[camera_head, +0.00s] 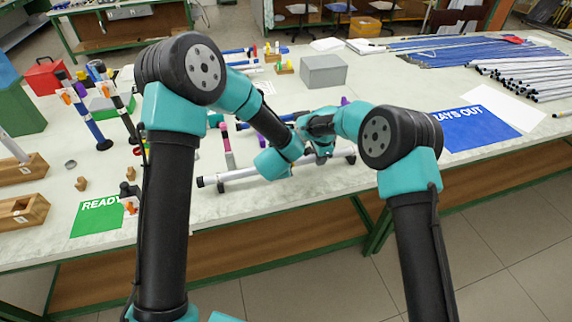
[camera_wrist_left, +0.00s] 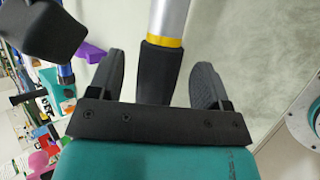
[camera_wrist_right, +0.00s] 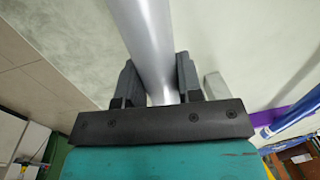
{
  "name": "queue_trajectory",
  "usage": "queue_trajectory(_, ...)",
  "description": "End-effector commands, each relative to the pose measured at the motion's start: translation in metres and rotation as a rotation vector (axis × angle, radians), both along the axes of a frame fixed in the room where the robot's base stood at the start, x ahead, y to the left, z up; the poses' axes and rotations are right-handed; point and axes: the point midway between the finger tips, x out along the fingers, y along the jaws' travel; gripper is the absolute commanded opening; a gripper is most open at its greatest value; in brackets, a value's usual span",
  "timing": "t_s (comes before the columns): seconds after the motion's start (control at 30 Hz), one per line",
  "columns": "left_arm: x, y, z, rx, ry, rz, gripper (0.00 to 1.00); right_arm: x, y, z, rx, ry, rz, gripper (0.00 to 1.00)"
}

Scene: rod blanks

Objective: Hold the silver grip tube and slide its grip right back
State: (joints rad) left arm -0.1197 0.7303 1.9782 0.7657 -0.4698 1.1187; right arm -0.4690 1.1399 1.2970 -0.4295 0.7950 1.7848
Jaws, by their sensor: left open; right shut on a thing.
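The silver grip tube (camera_wrist_left: 170,18) runs into the left wrist view from the top. A yellow band (camera_wrist_left: 164,41) on it borders its black grip (camera_wrist_left: 157,75). My left gripper (camera_wrist_left: 160,65) is open, with a finger apart on each side of the grip. In the right wrist view my right gripper (camera_wrist_right: 157,64) is shut on the bare silver tube (camera_wrist_right: 150,40). In the head view my arms hide both gripping places. A silver tube with a black end (camera_head: 240,174) lies across low supports near the front edge there; I cannot tell whether it is the same one.
A green READY mat (camera_head: 98,218) lies at the left and a blue DAYS OUT mat (camera_head: 475,128) at the right. Wooden boxes (camera_head: 22,210) and upright tubes (camera_head: 88,118) stand at the left. A grey box (camera_head: 323,71) and many laid-out rods (camera_head: 515,75) are farther back.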

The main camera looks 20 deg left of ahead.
Motion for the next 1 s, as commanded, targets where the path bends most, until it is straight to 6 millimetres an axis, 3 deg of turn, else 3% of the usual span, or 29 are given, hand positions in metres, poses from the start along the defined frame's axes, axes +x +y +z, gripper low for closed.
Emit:
queue_trajectory(0.2, 0.014, 0.0, -0.014, -0.001, 0.001, -0.001, 0.71, 0.0, 0.0, 0.0, 0.0, 0.0, 0.0, 0.04)
queue_trajectory(0.53, 0.016, 0.0, -0.016, -0.001, 0.0, -0.001, 0.71, 0.0, 0.0, 0.0, 0.001, -0.001, 0.0, 0.04)
queue_trajectory(1.0, 0.016, 0.0, -0.016, -0.001, 0.0, -0.001, 0.27, 0.0, 0.0, 0.0, 0.001, -0.001, -0.001, 0.04)
